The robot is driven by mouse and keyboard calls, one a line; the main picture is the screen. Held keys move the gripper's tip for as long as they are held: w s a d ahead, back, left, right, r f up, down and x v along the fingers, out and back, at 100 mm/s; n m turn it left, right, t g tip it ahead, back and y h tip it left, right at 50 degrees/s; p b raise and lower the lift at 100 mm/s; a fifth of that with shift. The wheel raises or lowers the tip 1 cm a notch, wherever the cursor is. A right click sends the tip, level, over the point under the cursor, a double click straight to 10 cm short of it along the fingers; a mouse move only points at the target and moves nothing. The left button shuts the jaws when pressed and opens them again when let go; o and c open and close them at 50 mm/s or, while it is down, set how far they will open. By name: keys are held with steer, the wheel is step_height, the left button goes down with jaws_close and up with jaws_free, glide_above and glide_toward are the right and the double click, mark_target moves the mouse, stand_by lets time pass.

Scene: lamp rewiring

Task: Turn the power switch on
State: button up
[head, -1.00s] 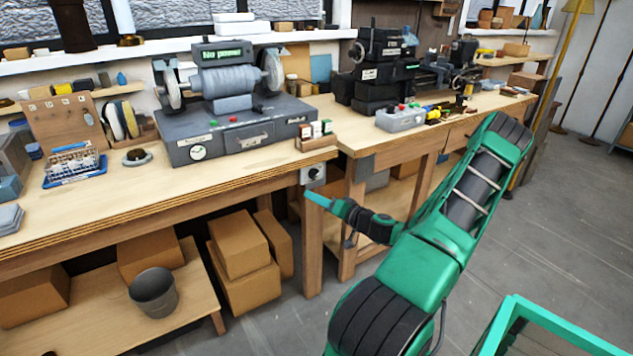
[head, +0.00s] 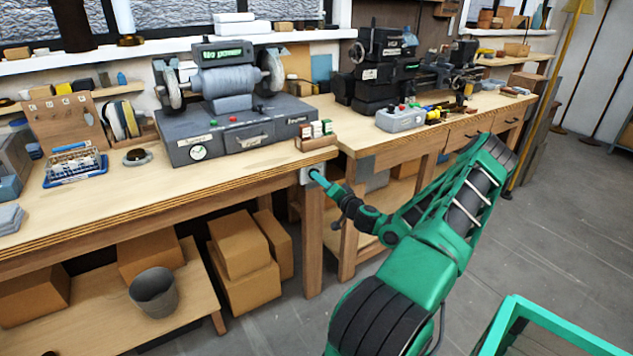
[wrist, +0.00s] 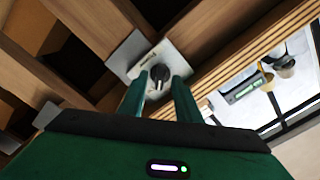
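The power switch is a dark rotary knob (wrist: 160,76) on a pale plate (wrist: 122,58), fixed under the front edge of the workbench. In the head view the plate (head: 305,176) shows at the top of the bench leg, mostly behind my fingertips. My gripper (wrist: 162,82) points at the switch, its two green fingers apart with the knob showing between their tips. I cannot tell whether they touch it. In the head view my gripper (head: 314,175) is at the plate. The grinder's display (head: 222,54) is lit green, its text blurred.
The wooden workbench (head: 100,215) overhangs the switch. A grey bench grinder (head: 235,137) and a small box rack (head: 316,143) stand above it. Cardboard boxes (head: 240,245) and a bucket (head: 154,293) sit underneath. Open floor (head: 560,220) lies to the right.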

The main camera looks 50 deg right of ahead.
steer(key=shift+w+d, duration=0.15)
steer(key=shift+w, duration=0.5)
jaws_close()
steer(key=shift+m, duration=3.8)
steer(key=shift+s+d+m, duration=0.1)
steer(key=shift+m, duration=0.2)
